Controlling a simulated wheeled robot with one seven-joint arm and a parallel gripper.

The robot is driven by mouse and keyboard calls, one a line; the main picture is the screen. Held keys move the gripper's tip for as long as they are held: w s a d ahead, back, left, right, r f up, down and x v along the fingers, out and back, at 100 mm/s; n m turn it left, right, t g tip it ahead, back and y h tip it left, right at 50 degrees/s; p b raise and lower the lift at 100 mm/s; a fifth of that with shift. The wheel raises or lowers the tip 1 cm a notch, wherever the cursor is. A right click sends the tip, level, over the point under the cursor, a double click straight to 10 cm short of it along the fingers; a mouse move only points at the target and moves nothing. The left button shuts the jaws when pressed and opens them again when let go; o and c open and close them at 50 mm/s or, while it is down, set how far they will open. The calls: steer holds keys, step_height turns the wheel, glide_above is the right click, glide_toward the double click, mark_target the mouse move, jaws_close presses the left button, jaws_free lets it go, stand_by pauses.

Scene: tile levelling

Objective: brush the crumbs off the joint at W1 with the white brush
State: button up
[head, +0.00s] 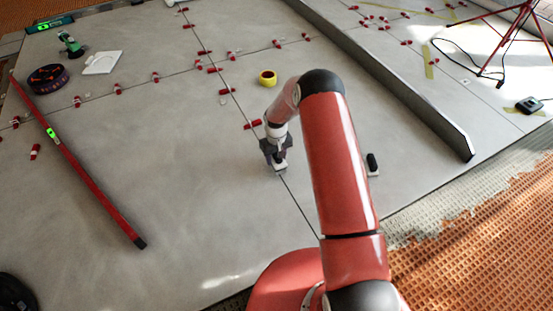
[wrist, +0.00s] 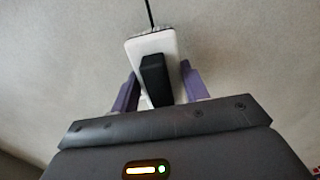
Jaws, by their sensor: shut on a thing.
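My gripper (wrist: 155,92) is shut on the white brush (wrist: 152,46), holding it by its black grip between two purple fingers. In the head view my gripper (head: 274,152) is low over the grey tiles, with the white brush (head: 280,167) below it at the dark joint (head: 300,212). In the wrist view the joint (wrist: 149,12) runs up from the brush's far bristle edge. I cannot tell whether the bristles touch the floor. No crumbs and no W1 mark can be made out; the brush covers part of the joint.
Red clips (head: 252,124) sit along the joints. A yellow roll (head: 268,78) lies beyond my gripper. A small black-and-white block (head: 373,163) lies to the right, before a long metal bar (head: 410,98). A red level (head: 90,180) lies left. Tile between level and joint is clear.

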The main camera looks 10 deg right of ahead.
steer(key=shift+r+p, duration=1.1)
steer(key=shift+r, duration=1.5)
